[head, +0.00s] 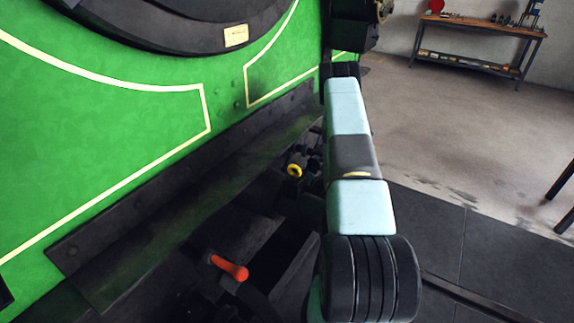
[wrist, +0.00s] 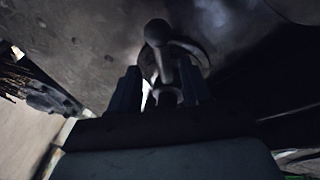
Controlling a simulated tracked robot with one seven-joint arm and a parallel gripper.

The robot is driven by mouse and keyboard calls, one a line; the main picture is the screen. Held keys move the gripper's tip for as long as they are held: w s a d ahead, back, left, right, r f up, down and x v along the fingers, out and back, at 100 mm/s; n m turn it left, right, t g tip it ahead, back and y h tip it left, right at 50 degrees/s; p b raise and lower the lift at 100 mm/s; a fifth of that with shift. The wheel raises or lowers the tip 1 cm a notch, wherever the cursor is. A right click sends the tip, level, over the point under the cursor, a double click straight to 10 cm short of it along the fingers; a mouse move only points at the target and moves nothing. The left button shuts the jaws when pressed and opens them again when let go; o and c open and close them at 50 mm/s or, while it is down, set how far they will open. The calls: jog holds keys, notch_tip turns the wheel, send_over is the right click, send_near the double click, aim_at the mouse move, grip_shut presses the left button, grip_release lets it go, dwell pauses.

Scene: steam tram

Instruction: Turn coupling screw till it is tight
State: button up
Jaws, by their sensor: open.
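In the wrist view, a dark bar with a rounded knob (wrist: 157,32) on its end stands in front of my gripper (wrist: 161,82). It looks like the handle of the coupling screw. A curved dark piece, perhaps a shackle (wrist: 196,50), lies behind the bar. My gripper is open, one finger on each side of the bar's lower part. The picture is too dark to tell whether either finger touches it. The screw's thread is not clear. In the head view my arm hides the gripper, and I cannot make out the coupling screw.
The green tram front (head: 120,140) with a dark beam (head: 190,185) stands close at left of my arm. An orange-red handle (head: 230,267) and a yellow-ringed fitting (head: 294,170) are below it. A workbench (head: 480,29) stands far right; open floor (head: 450,120) lies between.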

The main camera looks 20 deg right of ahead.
aim_at(287, 164)
jog(key=shift+a+x, duration=0.1)
jog(key=shift+x, duration=1.45)
jog(key=shift+a+x, duration=0.15)
jog(key=shift+x, duration=1.45)
jog(key=shift+s, duration=0.15)
jog(key=shift+c, duration=0.2)
jog(key=shift+f, duration=0.1)
grip_shut()
